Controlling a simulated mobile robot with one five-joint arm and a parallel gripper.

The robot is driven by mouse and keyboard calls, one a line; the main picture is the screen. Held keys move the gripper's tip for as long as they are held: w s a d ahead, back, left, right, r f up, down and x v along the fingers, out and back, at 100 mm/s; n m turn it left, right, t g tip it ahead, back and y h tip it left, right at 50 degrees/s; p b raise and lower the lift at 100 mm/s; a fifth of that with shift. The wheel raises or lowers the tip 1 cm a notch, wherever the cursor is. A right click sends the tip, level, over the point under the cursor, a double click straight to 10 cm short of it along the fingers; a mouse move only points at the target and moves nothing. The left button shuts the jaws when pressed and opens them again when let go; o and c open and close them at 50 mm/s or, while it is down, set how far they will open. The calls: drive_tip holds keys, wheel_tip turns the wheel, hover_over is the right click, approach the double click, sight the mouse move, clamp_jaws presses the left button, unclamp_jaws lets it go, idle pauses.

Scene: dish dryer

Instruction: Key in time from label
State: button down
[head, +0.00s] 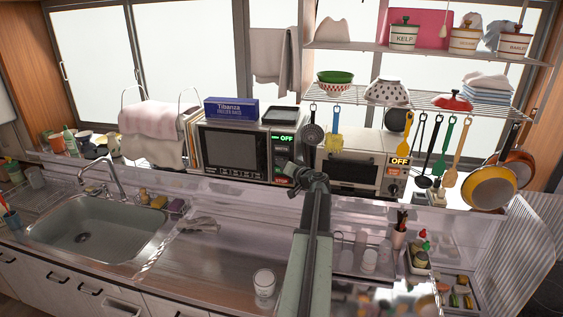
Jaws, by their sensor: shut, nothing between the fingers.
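A microwave-like appliance (235,152) stands on the shelf behind the counter. A green OFF display (286,138) glows at the upper right of its front. Small keys (281,157) and a red STOP key (281,181) sit below the display. A blue box (231,108) with a printed front lies on top of it. I read "Tibanza" there, but the smaller print is too small to read surely. My gripper (299,167) is shut and empty. In the picture it appears just right of the key panel and hides part of the area there. I cannot tell whether it touches.
Utensils and a yellow pan (489,187) hang at the right. A glass (264,283) stands on the counter (215,262). A sink (95,232) lies at the left.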

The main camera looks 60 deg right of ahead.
drive_tip(key=shift+w+d, duration=0.25)
drive_tip(key=shift+d, duration=0.55)
idle(0.6)
idle(0.4)
drive_tip(key=shift+s+a, duration=0.2)
drive_tip(key=shift+a, duration=0.4)
drive_tip(key=shift+s+a, duration=0.2)
drive_tip(key=shift+a, duration=0.4)
drive_tip(key=shift+s+a, duration=0.25)
drive_tip(key=shift+a, duration=0.55)
drive_tip(key=shift+s+a, duration=0.25)
drive_tip(key=shift+a, duration=0.55)
drive_tip(key=shift+s+a, duration=0.25)
drive_tip(key=shift+a, duration=0.55)
drive_tip(key=s+a, duration=0.1)
drive_tip(key=a, duration=0.3)
drive_tip(key=w+d, duration=0.2)
drive_tip(key=d, duration=0.6)
drive_tip(key=shift+w+d, duration=0.25)
drive_tip(key=shift+d, duration=0.15)
idle(1.0)
